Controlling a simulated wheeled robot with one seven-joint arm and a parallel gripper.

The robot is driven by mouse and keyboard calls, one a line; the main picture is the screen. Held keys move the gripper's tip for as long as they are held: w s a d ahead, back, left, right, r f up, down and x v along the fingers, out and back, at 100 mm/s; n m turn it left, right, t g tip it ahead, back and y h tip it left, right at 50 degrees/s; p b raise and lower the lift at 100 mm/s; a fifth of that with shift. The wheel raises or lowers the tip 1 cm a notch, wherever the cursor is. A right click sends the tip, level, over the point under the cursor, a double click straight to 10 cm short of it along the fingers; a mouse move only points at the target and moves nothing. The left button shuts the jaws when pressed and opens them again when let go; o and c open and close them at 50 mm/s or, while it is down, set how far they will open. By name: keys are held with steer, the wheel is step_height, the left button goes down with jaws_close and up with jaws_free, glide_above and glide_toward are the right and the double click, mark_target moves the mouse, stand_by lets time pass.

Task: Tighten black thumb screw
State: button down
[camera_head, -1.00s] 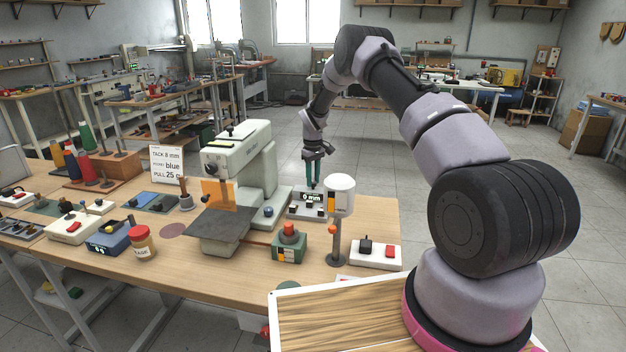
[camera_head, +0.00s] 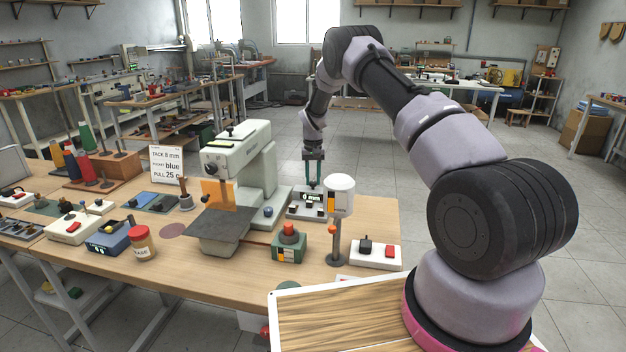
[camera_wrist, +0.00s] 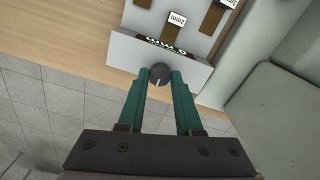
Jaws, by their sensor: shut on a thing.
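The black thumb screw (camera_wrist: 160,73) is a round dark knob with a pale line on its face. It is at the edge of a light grey box (camera_wrist: 125,50) with a dark display reading "0 mm". My gripper (camera_wrist: 161,80) has two green fingers, one on each side of the knob, shut on it. In the head view, my gripper (camera_head: 314,184) reaches down to the far side of the grey box (camera_head: 295,211), whose display shows "0 mm".
A pale green machine (camera_head: 243,160) stands just left of the box. A white-topped post (camera_head: 340,190) and a green box with a red button (camera_head: 289,243) stand in front. A sign (camera_head: 167,164) reads TACK 8 mm.

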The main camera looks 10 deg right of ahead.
mark_target(313, 182)
stand_by(0.5)
steer(key=c, duration=0.6)
jaws_free()
step_height(313, 182, up, 11)
steer(key=shift+f, duration=0.1)
